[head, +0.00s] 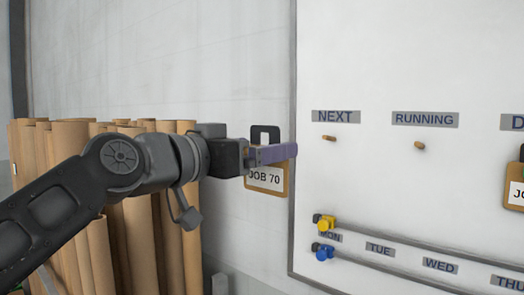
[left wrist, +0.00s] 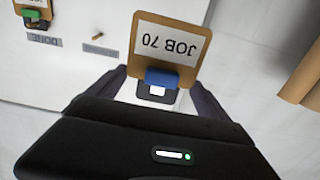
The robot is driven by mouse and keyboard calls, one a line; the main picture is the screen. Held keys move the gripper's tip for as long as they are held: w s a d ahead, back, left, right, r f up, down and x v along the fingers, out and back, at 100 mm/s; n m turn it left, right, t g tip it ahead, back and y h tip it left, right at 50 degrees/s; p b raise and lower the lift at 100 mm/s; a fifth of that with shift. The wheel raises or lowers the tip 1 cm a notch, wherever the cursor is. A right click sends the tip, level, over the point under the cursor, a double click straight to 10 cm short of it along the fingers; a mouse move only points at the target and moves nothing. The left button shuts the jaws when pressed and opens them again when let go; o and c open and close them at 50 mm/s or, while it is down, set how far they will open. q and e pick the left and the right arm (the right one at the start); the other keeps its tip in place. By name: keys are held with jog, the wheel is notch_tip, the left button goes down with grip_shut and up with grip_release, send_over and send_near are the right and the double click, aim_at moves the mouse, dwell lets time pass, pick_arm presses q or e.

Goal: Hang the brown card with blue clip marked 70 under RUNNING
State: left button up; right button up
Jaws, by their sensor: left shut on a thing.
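The brown card (head: 266,178) marked JOB 70 hangs from my left gripper (head: 284,153), in front of the wall just left of the board's frame in the head view. In the left wrist view the card (left wrist: 168,56) appears upside down, with its blue clip (left wrist: 161,78) beside the black hanging loop between my fingers. My left gripper is shut on it. The RUNNING label (head: 425,119) has a bare wooden peg (head: 420,146) below it, to the right of the gripper. My right gripper is in neither view.
The NEXT label (head: 336,117) has an empty peg (head: 328,138). Another card (head: 515,186) hangs at the right edge. Below are day labels, rails, and yellow (head: 326,223) and blue (head: 323,252) knobs. Brown rolls (head: 140,240) stand at the left. The board between the pegs is clear.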

pick_arm(q)
jog(key=b+v, duration=0.2)
jog(key=v, duration=0.3)
dwell(1.4)
